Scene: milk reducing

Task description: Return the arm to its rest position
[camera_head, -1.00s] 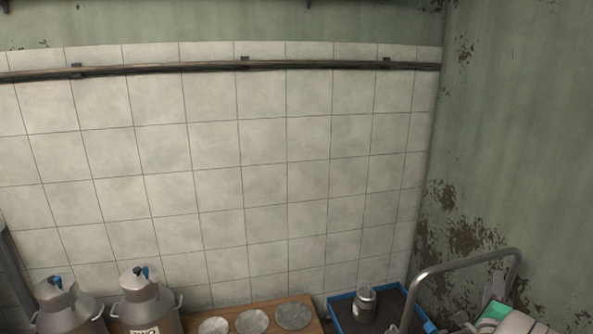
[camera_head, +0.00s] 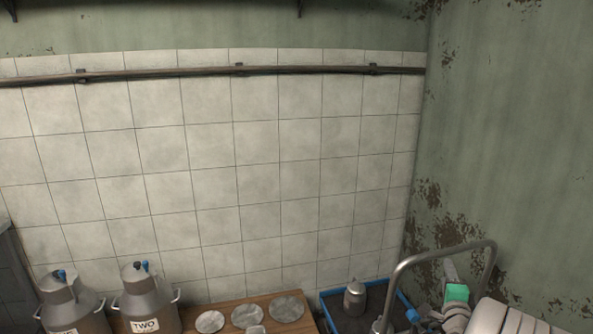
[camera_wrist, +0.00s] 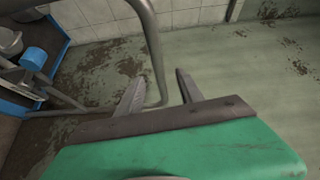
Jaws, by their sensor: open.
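My gripper (camera_wrist: 155,88) is in the wrist view with its two grey fingers spread apart. It is open, and nothing shows between the fingers. Beyond the fingers are a bent metal rail and the worn green wall and floor surface. In the head view, part of my arm with a green piece (camera_head: 457,292) shows at the lower right, by the curved metal rail (camera_head: 440,250). The fingertips cannot be made out clearly there.
Two metal milk cans stand at the lower left, one labelled TWO (camera_head: 146,300). A wooden table (camera_head: 190,318) bears several round discs. A blue-rimmed tray (camera_head: 402,292) holds a small metal can (camera_head: 354,299). The tiled wall (camera_head: 230,160) above is clear.

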